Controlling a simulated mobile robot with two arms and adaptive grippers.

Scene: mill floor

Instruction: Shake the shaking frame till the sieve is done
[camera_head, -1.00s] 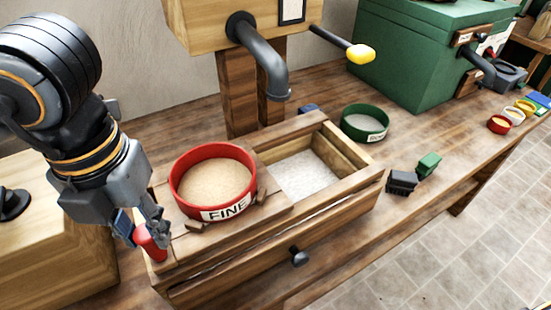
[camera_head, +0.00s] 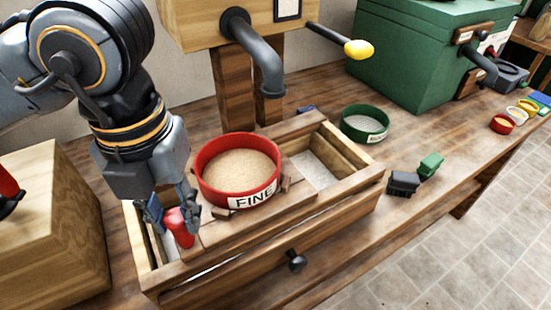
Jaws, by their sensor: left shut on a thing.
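The red sieve (camera_head: 212,188), labelled FINE, holds tan meal and sits on the wooden shaking frame (camera_head: 228,233). The frame rests on top of the wooden box (camera_head: 215,280), with an opening on each side of it. My left gripper (camera_head: 180,222) is shut on the red handle (camera_head: 179,232) at the left end of the frame. Whitish flour (camera_head: 314,170) lies in the box, in the opening right of the sieve. My right gripper is not in view.
A grey spout (camera_head: 262,62) hangs above and behind the box. A green-rimmed sieve (camera_head: 366,123) stands on the bench to the right. A dark and green small object (camera_head: 412,181) lies near the bench's front edge. Small coloured bowls (camera_head: 502,124) stand far right.

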